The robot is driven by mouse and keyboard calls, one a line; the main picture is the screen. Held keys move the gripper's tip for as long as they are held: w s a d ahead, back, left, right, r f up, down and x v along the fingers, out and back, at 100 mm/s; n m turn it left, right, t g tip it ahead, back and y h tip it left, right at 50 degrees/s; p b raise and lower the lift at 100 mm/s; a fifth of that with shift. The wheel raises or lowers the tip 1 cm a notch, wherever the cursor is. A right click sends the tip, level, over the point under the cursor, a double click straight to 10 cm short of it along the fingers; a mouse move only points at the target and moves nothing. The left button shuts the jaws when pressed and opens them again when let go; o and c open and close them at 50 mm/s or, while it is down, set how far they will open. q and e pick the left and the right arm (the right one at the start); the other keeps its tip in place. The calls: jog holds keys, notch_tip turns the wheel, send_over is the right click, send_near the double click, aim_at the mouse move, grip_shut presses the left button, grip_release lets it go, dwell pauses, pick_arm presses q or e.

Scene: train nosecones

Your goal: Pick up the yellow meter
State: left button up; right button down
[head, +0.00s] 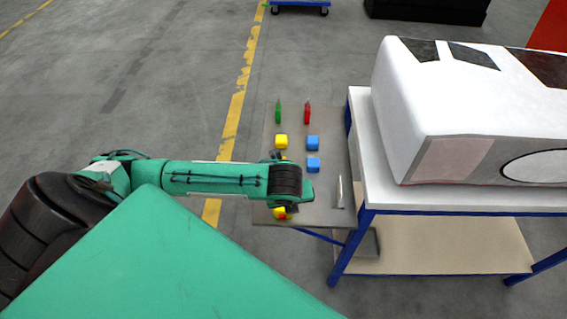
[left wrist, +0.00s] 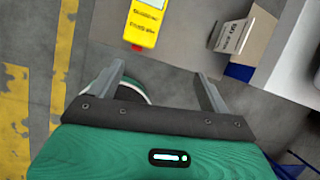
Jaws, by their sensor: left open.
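A yellow meter (left wrist: 146,20) with dark printed text and a red spot at its near end lies at the top of the left wrist view, cut off by the frame edge. My left gripper (left wrist: 162,78) is open and empty, with its fingers apart from the meter. In the head view a yellow and red object (head: 281,213) shows just below my left wrist, near the front of the small grey table (head: 266,175). Another yellow block (head: 281,142) sits farther back. My wrist hides the left fingers and part of the table in the head view. My right gripper is not in view.
Two blue blocks (head: 313,165) lie to the right, and a green piece (head: 278,111) and red piece (head: 307,112) stand at the back. A small pale upright plate (head: 340,192) is near the table's right edge. The white nosecone (head: 405,110) rests on a blue-framed bench (head: 365,190).

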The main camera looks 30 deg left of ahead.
pick_arm(q)
jog(key=w+a+f, duration=0.1)
jog(key=a+f, duration=0.1)
jog(key=w+a+f+m+p, duration=0.1)
jog(key=a+f, duration=0.1)
jog(key=f, duration=0.1)
jog(key=w+a+f+m+y, duration=0.1)
jog(key=w+a+f, duration=0.1)
jog(key=shift+w+f+p, duration=0.1)
jog(key=shift+f+p, duration=0.2)
jog(key=shift+p, duration=0.05)
jog(key=shift+w+f+p, duration=0.2)
jog(key=shift+f+p, duration=0.2)
jog(key=shift+f, duration=0.05)
jog(key=p+x, duration=0.1)
jog(key=x, duration=0.2)
jog(key=shift+w+a+f, duration=0.1)
jog(key=shift+f, duration=0.5)
jog(key=shift+c, duration=0.4)
jog(key=c, duration=1.1)
jog(key=shift+c, duration=0.7)
